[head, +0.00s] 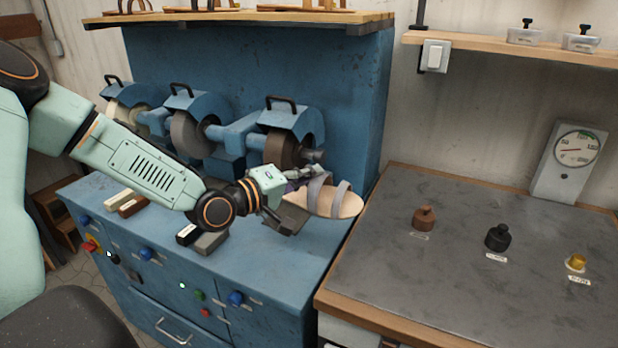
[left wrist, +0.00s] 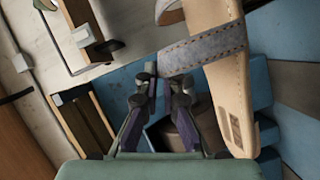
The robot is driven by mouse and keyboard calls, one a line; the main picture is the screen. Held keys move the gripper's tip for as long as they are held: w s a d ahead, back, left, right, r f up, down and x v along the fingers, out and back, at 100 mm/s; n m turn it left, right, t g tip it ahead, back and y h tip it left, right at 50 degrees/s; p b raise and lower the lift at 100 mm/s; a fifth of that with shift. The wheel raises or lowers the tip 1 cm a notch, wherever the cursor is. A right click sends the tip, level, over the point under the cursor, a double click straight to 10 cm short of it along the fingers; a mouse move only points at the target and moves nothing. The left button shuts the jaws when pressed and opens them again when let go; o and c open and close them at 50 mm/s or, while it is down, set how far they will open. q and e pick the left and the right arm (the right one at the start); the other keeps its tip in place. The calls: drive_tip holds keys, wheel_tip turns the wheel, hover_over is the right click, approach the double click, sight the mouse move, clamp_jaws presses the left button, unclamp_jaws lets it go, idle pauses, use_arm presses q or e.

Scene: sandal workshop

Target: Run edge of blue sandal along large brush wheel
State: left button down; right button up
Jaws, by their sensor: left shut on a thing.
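The blue sandal (head: 338,203) has a tan sole and blue-grey straps. My left gripper (head: 290,180) is shut on it and holds it above the blue bench, in front of the right-hand wheel. In the left wrist view the sandal (left wrist: 232,85) lies to the right of the fingers (left wrist: 160,90), with a stitched strap crossing the sole. The brown wheel (head: 284,150) under the right-hand hood looks like the large brush wheel. Its lower part is hidden behind the gripper, and I cannot tell whether the sandal touches it. My right gripper is not in view.
A grey wheel (head: 188,135) and a pale wheel (head: 132,112) stand further left on the blue machine. Small blocks (head: 208,241) lie on the bench front. At right, a grey-topped table (head: 390,260) holds several small knobbed items and a dial gauge (head: 572,150).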

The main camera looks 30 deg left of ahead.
use_arm(q)
drive_tip(key=shift+w+d+r, duration=0.1)
drive_tip(key=shift+w, duration=0.1)
idle(0.4)
drive_tip(key=shift+w+b, duration=0.1)
drive_tip(key=shift+b, duration=0.2)
drive_tip(key=shift+a+r, duration=0.1)
drive_tip(key=shift+a, duration=0.2)
idle(0.5)
drive_tip(key=shift+a+p, duration=0.6)
drive_tip(key=shift+s, duration=0.2)
drive_tip(key=shift+s+a+r+p, duration=0.1)
drive_tip(key=shift+s+a+p, duration=0.05)
drive_tip(key=shift+a+p, duration=0.95)
idle(0.8)
drive_tip(key=shift+a, duration=0.35)
drive_tip(key=shift+s+a+p, duration=0.15)
drive_tip(key=shift+a+p, duration=0.45)
drive_tip(key=shift+p, duration=0.05)
